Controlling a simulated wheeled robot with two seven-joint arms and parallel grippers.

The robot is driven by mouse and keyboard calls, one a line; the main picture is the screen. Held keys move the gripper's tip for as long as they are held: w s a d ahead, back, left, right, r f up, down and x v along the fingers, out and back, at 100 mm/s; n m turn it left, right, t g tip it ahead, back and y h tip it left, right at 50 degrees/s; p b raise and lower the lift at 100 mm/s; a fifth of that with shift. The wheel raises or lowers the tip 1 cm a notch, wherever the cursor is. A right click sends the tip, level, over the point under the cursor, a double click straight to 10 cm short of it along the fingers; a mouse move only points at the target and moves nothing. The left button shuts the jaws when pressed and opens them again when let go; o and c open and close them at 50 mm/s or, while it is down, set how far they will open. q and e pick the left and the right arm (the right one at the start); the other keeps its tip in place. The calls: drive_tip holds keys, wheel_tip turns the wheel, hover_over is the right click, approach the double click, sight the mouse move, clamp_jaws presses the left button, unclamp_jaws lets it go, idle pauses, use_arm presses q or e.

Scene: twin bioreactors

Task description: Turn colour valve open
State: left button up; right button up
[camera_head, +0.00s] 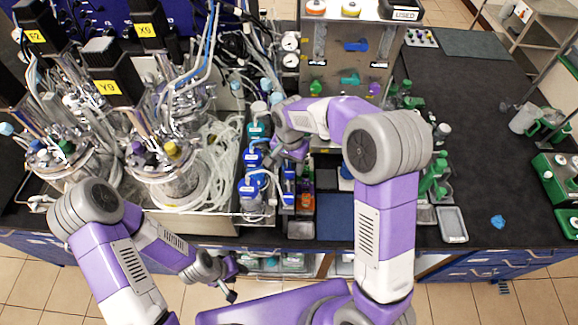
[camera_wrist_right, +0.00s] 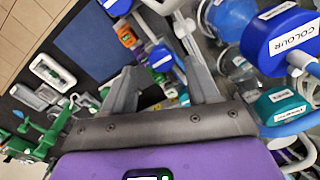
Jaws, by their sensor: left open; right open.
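A blue bottle cap labelled COLOUR (camera_wrist_right: 285,42) is at the upper right of the right wrist view, to the right of my right gripper and apart from it. My right gripper (camera_wrist_right: 163,82) is open, its two fingers spread with nothing held between them. In the head view, my right gripper (camera_head: 287,158) is over the row of bottles, beside the blue caps (camera_head: 254,160). I cannot tell which part is the colour valve; my arm hides some of the bottles. My left gripper (camera_head: 230,279) is low in front of the bench, open and empty.
Glass bioreactors (camera_head: 165,175) with tubing crowd the left. A panel (camera_head: 345,50) with coloured valves stands behind my right arm. A teal cap (camera_wrist_right: 283,105) sits close to the COLOUR cap. The dark benchtop (camera_head: 480,120) has free room on the right.

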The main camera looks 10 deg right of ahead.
sight(289, 172)
drive_tip(key=f, duration=0.3)
drive_tip(key=shift+w+f, duration=0.2)
drive_tip(key=shift+c, duration=0.4)
drive_tip(key=c, duration=1)
